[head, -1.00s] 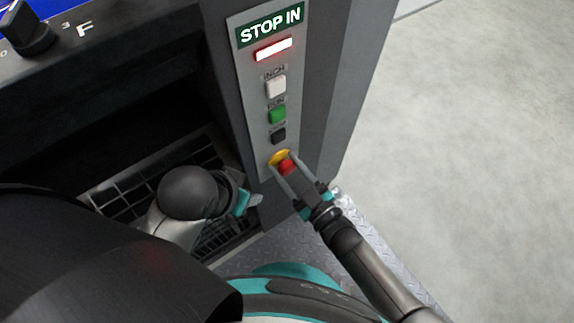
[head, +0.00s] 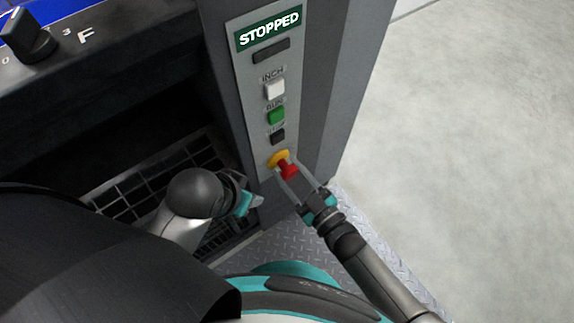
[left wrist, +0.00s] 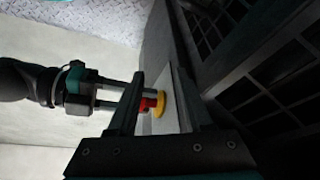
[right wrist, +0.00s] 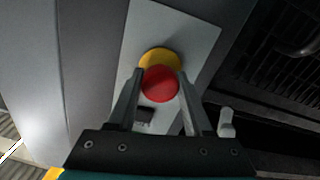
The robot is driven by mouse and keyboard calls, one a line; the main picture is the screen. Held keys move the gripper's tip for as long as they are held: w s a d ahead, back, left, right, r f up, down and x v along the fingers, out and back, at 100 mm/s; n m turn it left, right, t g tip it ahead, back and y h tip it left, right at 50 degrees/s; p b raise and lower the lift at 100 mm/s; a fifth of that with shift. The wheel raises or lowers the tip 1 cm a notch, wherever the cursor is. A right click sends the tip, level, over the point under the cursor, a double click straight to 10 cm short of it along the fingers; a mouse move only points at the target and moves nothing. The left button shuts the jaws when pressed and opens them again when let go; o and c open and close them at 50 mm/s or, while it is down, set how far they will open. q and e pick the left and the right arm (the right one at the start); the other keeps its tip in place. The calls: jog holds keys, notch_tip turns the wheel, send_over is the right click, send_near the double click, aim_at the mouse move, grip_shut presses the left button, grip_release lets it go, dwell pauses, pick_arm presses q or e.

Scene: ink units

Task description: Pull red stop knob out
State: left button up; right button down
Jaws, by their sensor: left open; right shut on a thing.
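The red stop knob (head: 289,171) stands out from its yellow collar (head: 277,158) at the bottom of the grey button panel. The sign above it (head: 269,28) reads STOPPED. My right gripper (head: 291,170) is shut on the knob, with one finger on each side. In the right wrist view the red knob (right wrist: 160,84) sits between the fingers in front of the yellow collar (right wrist: 159,59). My left gripper (head: 256,201) is open and empty, left of and below the knob. The left wrist view also shows the red knob (left wrist: 148,104) held by the right gripper.
Above the knob are a black button (head: 277,136), a green RUN button (head: 276,115), a white INCH button (head: 274,90) and a dark lamp (head: 271,51). A grated recess (head: 150,180) lies to the left. Open floor (head: 470,150) lies to the right.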

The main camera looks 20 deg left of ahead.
jog(key=c, duration=0.5)
grip_release()
jog(key=shift+s+d, duration=0.2)
jog(key=shift+d, duration=0.05)
jog(key=shift+c, duration=0.2)
pick_arm(q)
jog(key=shift+s, duration=0.1)
pick_arm(e)
jog(key=shift+o, duration=1.2)
jog(key=shift+w+a, duration=0.1)
pick_arm(q)
jog(key=shift+r, duration=0.1)
pick_arm(e)
jog(key=shift+s+d, duration=0.2)
jog(key=shift+d, duration=0.05)
pick_arm(q)
notch_tip(320, 180, down, 8)
jog(key=s+g+p, duration=0.1)
jog(key=p, duration=0.2)
jog(key=shift+r, duration=0.25)
pick_arm(e)
jog(key=v, duration=1.4)
jog(key=shift+s+d, duration=0.25)
jog(key=shift+d, duration=0.05)
pick_arm(q)
jog(key=shift+s, duration=0.1)
